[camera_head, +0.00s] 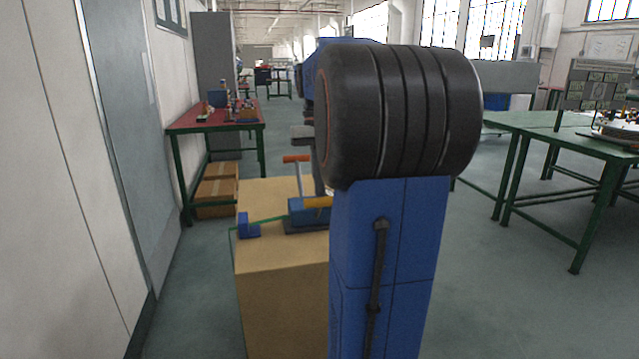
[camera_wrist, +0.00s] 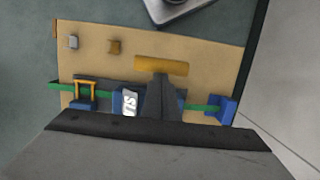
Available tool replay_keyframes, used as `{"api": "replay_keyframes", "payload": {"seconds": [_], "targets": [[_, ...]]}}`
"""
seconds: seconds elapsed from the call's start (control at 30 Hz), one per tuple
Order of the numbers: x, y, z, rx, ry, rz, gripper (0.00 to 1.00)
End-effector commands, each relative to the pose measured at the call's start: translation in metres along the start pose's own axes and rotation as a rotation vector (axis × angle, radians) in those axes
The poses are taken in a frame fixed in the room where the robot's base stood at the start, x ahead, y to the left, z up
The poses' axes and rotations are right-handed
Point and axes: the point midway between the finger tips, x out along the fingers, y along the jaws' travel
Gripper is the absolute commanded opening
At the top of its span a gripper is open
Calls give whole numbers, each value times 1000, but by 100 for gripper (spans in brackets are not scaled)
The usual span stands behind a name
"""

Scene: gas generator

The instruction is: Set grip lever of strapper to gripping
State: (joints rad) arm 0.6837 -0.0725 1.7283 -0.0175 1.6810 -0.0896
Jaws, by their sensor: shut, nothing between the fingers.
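In the head view the blue strapper (camera_head: 300,212) sits on the cardboard box top. An upright grey lever with an orange T-handle (camera_head: 296,159) rises beside it, and a yellow bar (camera_head: 318,202) lies at its right. My arm hides the strapper's right part. In the wrist view the strapper (camera_wrist: 122,101) carries a white label, and an amber bar (camera_wrist: 160,64) shows above it. I cannot tell which handle this is. My gripper (camera_wrist: 162,80) is shut and empty over the strapper. Its dark tapered fingers end close to the bar; contact is unclear.
The cardboard box (camera_head: 280,285) carries a green strap (camera_wrist: 202,108) with a blue corner piece (camera_head: 247,226). An orange frame piece (camera_wrist: 86,86) is at the strap's other end. A red-topped table (camera_head: 190,117) stands behind left; green tables (camera_head: 560,135) stand right. A wall is left.

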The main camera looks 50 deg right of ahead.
Motion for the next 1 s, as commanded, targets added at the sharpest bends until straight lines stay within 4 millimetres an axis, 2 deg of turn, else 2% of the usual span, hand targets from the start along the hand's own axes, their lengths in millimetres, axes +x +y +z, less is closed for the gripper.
{"api": "replay_keyframes", "payload": {"seconds": [0.47, 1.0], "targets": [[4, 0, 10, 0, 75, 0, 0], [37, 0, 44, 1, 440, 1, 0]]}}
